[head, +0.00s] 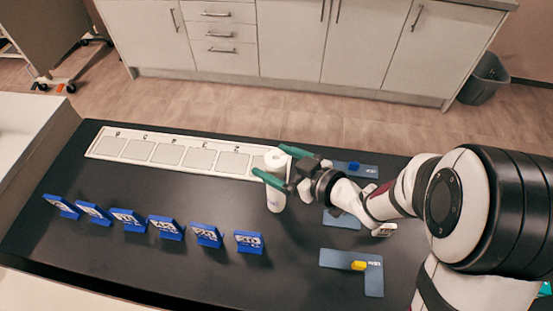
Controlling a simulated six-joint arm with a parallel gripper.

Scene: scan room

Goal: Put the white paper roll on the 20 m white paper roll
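A white paper roll (275,200) stands upright on the black table, beside the right end of a pale slotted strip. My gripper (270,160) reaches in from the right, with one green finger in front of the roll and the other behind its top. The front finger covers part of the roll's side. I cannot tell whether the fingers touch it or leave a gap. Only one white column shows, and I cannot tell whether it is one roll or two stacked. No length label is readable on it.
The pale strip (122,158) has a row of lettered grey squares. Several blue label stands (165,229) line the table's front left. Flat blue-grey plates lie at right, one with a yellow piece (358,265), one with a blue piece (353,167). The table's middle is clear.

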